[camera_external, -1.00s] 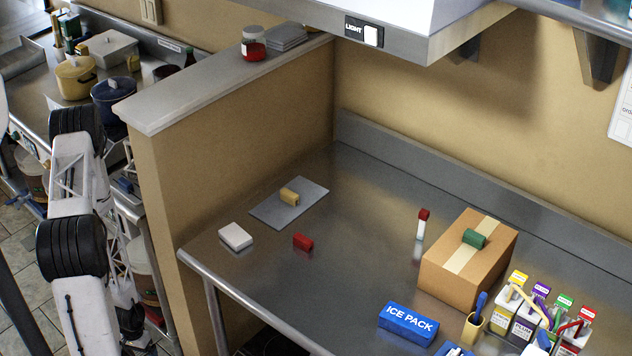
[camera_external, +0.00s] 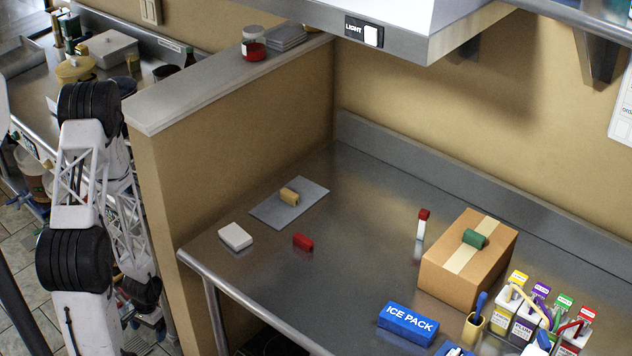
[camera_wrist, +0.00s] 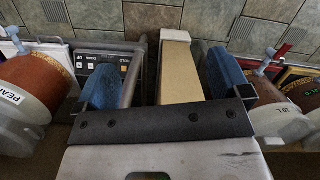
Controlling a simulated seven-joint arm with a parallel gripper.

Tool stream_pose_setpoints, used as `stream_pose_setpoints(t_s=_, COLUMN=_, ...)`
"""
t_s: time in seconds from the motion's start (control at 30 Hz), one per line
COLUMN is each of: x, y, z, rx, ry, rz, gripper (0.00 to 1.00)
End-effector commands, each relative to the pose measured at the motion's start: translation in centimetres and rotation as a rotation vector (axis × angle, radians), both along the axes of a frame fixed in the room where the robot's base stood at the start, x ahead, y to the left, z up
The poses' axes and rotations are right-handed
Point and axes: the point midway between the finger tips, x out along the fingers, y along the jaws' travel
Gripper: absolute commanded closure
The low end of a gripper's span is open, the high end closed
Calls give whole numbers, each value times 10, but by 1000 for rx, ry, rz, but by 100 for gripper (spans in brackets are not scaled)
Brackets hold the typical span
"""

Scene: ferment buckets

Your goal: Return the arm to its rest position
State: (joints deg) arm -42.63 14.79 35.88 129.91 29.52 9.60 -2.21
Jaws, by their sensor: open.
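My arm stands at the left of the external view, beside the end of the tan partition wall (camera_external: 235,135), with its white links and black joints nearly upright. I cannot make out my gripper in that view. In the wrist view, my gripper (camera_wrist: 160,78) shows two blue-padded fingers held wide apart. A tan upright surface with a pale edge (camera_wrist: 179,72) shows between the fingers. I cannot tell how far beyond them it is. No object is seen held in the fingers.
In the wrist view, a brown-filled bucket marked PEAR (camera_wrist: 35,85) lies left and another bucket (camera_wrist: 285,110) right. A control panel (camera_wrist: 105,66) sits behind the left finger. Right of the partition, the steel counter (camera_external: 340,260) holds a cardboard box (camera_external: 455,280) and a blue ice pack (camera_external: 408,324).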

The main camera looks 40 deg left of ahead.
Motion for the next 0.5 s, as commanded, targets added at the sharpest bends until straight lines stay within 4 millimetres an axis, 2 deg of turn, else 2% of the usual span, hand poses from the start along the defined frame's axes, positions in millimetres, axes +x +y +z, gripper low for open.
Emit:
stream_pose_setpoints(t_s=0.2, x=29, y=-5, z=53, rx=52, ry=-15, rz=-51, gripper=5)
stream_pose_setpoints(t_s=0.5, x=59, y=-23, z=125, rx=109, ry=-38, rz=-110, gripper=5)
